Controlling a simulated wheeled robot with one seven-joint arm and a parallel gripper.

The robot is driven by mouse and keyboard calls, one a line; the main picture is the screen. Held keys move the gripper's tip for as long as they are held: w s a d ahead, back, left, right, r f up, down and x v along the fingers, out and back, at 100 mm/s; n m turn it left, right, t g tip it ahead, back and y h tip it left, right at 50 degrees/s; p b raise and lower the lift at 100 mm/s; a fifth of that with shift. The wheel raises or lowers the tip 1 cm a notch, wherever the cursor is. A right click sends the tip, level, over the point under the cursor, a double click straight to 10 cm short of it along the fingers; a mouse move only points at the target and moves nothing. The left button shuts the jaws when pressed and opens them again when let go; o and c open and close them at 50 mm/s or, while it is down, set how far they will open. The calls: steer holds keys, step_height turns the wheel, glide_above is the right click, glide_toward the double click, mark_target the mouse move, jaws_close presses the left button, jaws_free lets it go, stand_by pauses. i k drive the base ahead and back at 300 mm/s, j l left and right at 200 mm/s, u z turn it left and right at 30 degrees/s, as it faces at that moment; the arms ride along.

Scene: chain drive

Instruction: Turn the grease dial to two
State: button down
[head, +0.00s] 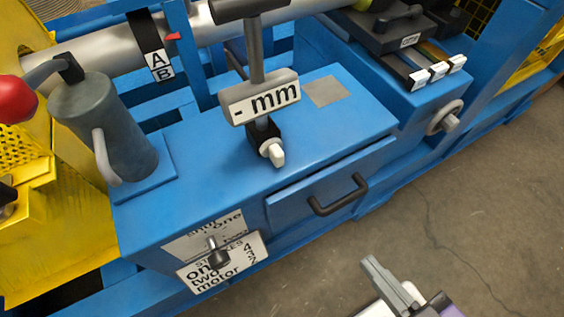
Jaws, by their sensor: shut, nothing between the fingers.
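A small metal knob (217,253) sits on the front face of the blue machine at lower left. It overlaps a pale upper plate (203,236), on which "one" reads, and a lower white plate (208,280) reading "one", "two" and "motor". Which word the knob points to is too small to tell. A grey cylinder (105,128) with a red ball handle (16,100) stands above it on the machine. My gripper (377,267) is at the bottom edge, right of the knob and well apart from it. It is shut and empty, and partly cut off by the frame.
A black drawer handle (339,196) sticks out of the blue front. A "- mm" sign (260,97) and a white knob (271,151) stand on top. A handwheel (445,118) juts out at right. Concrete floor (470,220) is clear at lower right.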

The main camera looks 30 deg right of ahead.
mark_target(219, 260)
steer(key=u, duration=0.65)
steer(key=k+j+u, duration=0.2)
steer(key=k+u, duration=0.3)
